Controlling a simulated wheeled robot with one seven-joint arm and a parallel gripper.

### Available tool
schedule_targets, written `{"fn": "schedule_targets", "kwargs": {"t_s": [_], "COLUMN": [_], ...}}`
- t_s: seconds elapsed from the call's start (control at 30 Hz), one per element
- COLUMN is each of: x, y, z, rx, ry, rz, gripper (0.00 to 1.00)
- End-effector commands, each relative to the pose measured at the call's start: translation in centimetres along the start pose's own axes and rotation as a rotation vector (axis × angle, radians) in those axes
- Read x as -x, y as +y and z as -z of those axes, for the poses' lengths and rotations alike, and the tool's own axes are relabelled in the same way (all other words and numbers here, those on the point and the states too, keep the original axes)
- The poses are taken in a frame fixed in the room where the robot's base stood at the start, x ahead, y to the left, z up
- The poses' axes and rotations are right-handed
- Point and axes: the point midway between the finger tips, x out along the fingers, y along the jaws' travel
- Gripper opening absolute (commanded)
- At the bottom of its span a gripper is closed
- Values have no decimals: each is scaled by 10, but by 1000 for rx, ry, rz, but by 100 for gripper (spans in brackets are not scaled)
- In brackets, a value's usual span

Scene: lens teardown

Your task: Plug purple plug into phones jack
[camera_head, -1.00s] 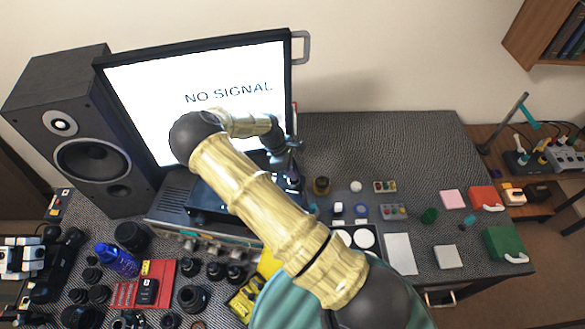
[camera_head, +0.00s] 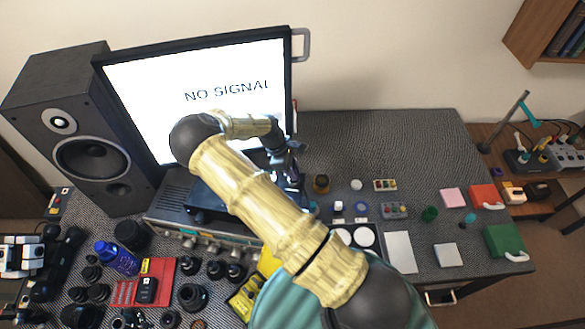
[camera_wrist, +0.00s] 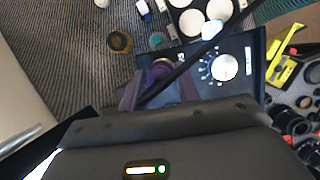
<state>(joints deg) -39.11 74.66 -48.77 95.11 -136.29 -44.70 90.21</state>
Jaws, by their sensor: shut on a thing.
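My gripper (camera_wrist: 160,88) is shut on the purple plug (camera_wrist: 161,70), which shows between the fingers in the wrist view. A dark panel with a white dial knob (camera_wrist: 224,67) lies right beside the plug. The plug is over or against the panel's left part; I cannot tell whether it touches. The phones jack is not visible and may be hidden behind the plug and fingers. A black cable crosses in front of the panel. In the head view my gripper (camera_head: 290,165) is in front of the monitor's lower right corner, at the right end of the dark unit (camera_head: 207,205).
The monitor (camera_head: 200,95) reading "NO SIGNAL" stands close behind my arm, with a speaker (camera_head: 85,140) at its left. Small jars and boxes stand to the right of the gripper. Lens parts and a red tray (camera_head: 160,270) crowd the front left. The back right of the table is clear.

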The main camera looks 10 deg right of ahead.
Motion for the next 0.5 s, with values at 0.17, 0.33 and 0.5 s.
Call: {"fn": "schedule_targets", "kwargs": {"t_s": [0.17,0.33,0.5], "x": [-2,-4,-6], "y": [0,0,0], "z": [1,2,2], "rx": [0,1,1], "ry": [0,-1,-1], "rz": [0,0,0], "gripper": [5,5,5]}}
